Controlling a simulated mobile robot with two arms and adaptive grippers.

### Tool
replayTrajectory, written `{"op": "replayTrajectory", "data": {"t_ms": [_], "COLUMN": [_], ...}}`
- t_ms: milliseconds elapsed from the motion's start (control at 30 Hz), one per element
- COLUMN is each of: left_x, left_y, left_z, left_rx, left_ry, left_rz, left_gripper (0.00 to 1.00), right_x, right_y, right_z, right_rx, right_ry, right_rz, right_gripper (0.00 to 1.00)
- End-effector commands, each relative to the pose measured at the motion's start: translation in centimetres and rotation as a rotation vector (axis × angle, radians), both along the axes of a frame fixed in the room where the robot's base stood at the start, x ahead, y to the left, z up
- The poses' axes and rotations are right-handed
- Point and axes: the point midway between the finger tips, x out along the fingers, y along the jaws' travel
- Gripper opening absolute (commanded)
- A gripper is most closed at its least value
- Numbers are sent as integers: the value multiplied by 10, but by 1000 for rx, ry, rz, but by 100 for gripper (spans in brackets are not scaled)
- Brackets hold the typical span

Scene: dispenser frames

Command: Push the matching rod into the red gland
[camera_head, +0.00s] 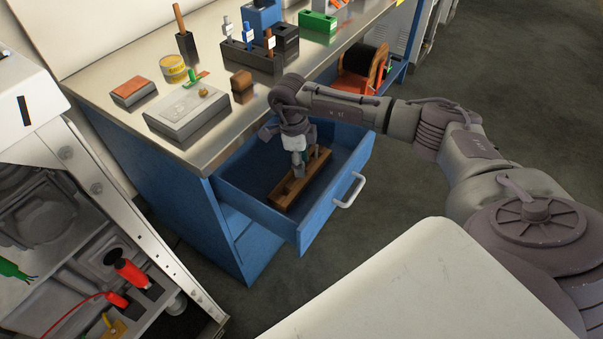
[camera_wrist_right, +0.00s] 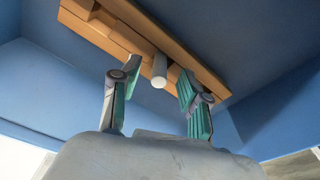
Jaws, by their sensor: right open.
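A wooden rack (camera_head: 283,196) lies in the open blue drawer; it also shows in the right wrist view (camera_wrist_right: 100,29). A light grey rod (camera_wrist_right: 159,72) stands out of the rack in the wrist view. My right gripper (camera_head: 299,168) reaches down into the drawer over the rack. Its open fingers are on either side of the rod, with gaps visible. A red cylindrical fitting with a black end (camera_head: 131,273) sits in the machine at lower left. A second red fitting (camera_head: 116,299) with a red wire is below it. I cannot tell which is the gland. My left gripper is out of view.
The blue drawer (camera_head: 346,165) has raised walls around my gripper. The bench top (camera_head: 120,70) above holds a grey box (camera_head: 187,115), a yellow tin (camera_head: 173,68) and a black holder (camera_head: 247,60) with handled tools. The white machine frame (camera_head: 160,267) stands left.

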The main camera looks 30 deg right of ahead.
Motion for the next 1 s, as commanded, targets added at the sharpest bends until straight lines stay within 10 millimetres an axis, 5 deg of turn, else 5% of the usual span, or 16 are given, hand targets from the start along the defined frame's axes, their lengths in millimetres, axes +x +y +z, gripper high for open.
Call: {"op": "replayTrajectory", "data": {"t_ms": [200,467,833,1000], "left_x": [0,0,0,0], "left_y": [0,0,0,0], "left_z": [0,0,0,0], "left_rx": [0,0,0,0], "left_ry": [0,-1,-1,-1], "left_rz": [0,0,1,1], "left_gripper": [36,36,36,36], "right_x": [0,0,0,1], "right_y": [0,0,0,0], "right_z": [0,0,2,22], "right_rx": [0,1,1,2], "right_ry": [-1,-1,-2,-5], "right_rz": [0,0,0,0], "right_gripper": [44,1,0,0]}}
